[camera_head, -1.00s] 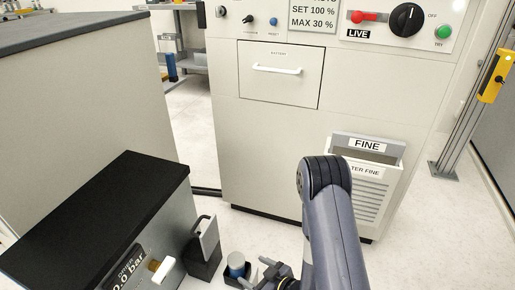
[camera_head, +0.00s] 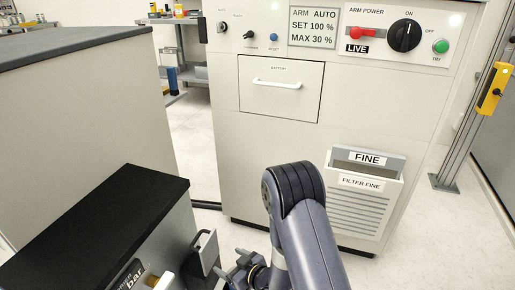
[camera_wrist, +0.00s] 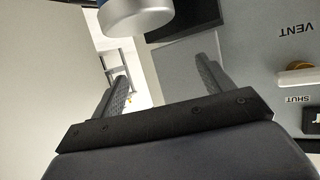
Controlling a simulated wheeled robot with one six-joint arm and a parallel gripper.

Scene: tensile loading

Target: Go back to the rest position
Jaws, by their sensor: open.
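My gripper (camera_head: 245,270) is at the bottom edge of the head view, low in front of the white cabinet and right of the black-topped box. In the wrist view, its two dark fingers (camera_wrist: 162,85) stand apart with nothing between them. My arm runs from the bottom edge up to a bend in front of the cabinet. No marker shows the rest position.
Pale floor shows at right.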

